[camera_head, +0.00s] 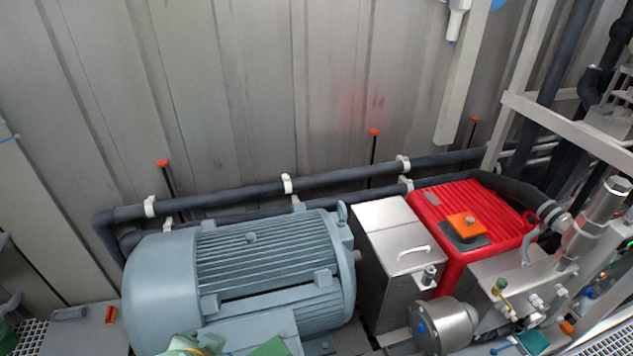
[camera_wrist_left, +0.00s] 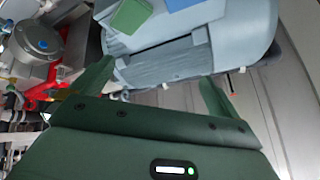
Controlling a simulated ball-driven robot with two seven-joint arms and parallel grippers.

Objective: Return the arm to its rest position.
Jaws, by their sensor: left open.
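My left gripper (camera_wrist_left: 155,80) shows in the left wrist view as a dark green body with two fingers spread apart. It is open, and nothing is held between the fingers. The grey-blue ribbed motor (camera_wrist_left: 190,50) lies beyond the fingertips; I cannot tell how far away. In the head view the motor (camera_head: 260,265) fills the lower middle, and I cannot make out my left gripper for sure. My right gripper is in neither view.
Right of the motor stand a steel box (camera_head: 395,240), a red unit (camera_head: 450,215) and pipe fittings (camera_head: 590,225). Dark pipes (camera_head: 240,193) run along the grey wall (camera_head: 250,90) behind. A green piece (camera_head: 270,347) shows at the bottom edge. Open space lies above the motor.

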